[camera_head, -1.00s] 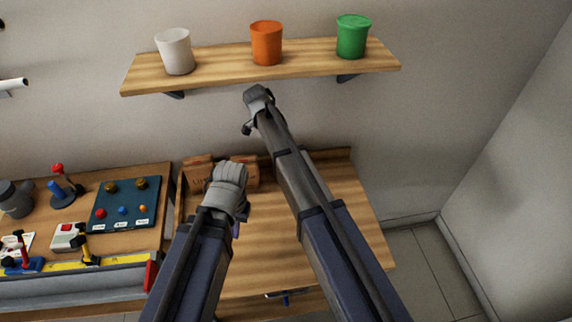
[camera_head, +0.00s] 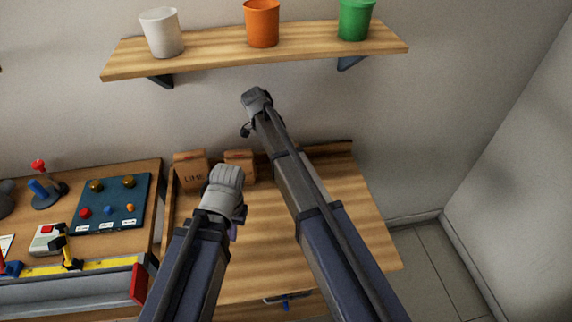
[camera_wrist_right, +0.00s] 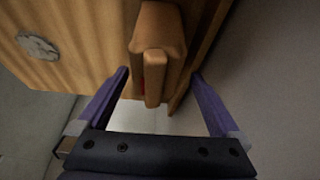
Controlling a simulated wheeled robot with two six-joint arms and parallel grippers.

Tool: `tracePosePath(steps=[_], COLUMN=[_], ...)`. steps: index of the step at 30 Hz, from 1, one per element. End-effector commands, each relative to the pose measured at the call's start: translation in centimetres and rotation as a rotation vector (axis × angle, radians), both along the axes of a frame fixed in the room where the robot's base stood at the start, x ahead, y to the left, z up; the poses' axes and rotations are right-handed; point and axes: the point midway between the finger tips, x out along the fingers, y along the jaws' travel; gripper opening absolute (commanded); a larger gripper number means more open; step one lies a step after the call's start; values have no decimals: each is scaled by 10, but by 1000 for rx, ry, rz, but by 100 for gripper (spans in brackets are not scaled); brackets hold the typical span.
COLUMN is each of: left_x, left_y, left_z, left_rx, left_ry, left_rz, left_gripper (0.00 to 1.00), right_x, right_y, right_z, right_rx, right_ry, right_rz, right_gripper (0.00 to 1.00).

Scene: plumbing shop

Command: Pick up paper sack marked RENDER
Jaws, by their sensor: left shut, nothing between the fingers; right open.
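In the head view two brown paper sacks stand at the back left of the wooden bench. The left sack (camera_head: 191,168) reads LIME; the other sack (camera_head: 240,160) is partly hidden by my left wrist and its lettering is unreadable. No RENDER marking can be read. My left gripper (camera_head: 237,215) is shut and empty in front of these sacks. My right gripper (camera_head: 247,130) is high, below the shelf. In the right wrist view it is open (camera_wrist_right: 160,75), with a brown sack (camera_wrist_right: 158,28) between and beyond the fingers, apparently untouched. A small red mark shows on this sack.
A wooden shelf (camera_head: 210,50) above holds a white cup (camera_head: 161,33), an orange cup (camera_head: 262,23) and a green cup (camera_head: 355,18). The bench (camera_head: 345,225) is clear at right. A board with knobs (camera_head: 110,205) and a yellow level (camera_head: 95,266) lie left.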

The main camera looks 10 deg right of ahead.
Motion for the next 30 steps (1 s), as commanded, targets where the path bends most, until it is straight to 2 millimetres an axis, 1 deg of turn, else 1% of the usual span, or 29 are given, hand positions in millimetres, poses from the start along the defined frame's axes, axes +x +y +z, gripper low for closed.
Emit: tracePosePath(steps=[1, 7, 11, 19, 22, 24, 30], left_x=[0, 0, 0, 0, 0, 0, 0], left_y=[0, 0, 0, 0, 0, 0, 0], left_z=[-9, -9, -16, -48, -57, -60, -58], left_rx=[0, 0, 0, 0, 0, 0, 0], left_ry=[0, 0, 0, 0, 0, 0, 0], left_rz=[0, 0, 0, 0, 0, 0, 0], left_gripper=[0, 0, 0, 0, 0, 0, 0], right_x=[0, 0, -1, -5, -4, -4, -4], right_y=[-2, -3, -5, -13, -18, -19, -20], right_z=[-9, -9, -16, -48, -57, -60, -58], right_rx=[0, 0, 0, 0, 0, 0, 0], right_ry=[0, 0, 0, -1, 0, 0, 0], right_rz=[0, 0, -1, -2, -2, -1, 0], right_gripper=[100, 100, 100, 100, 100, 100, 100])
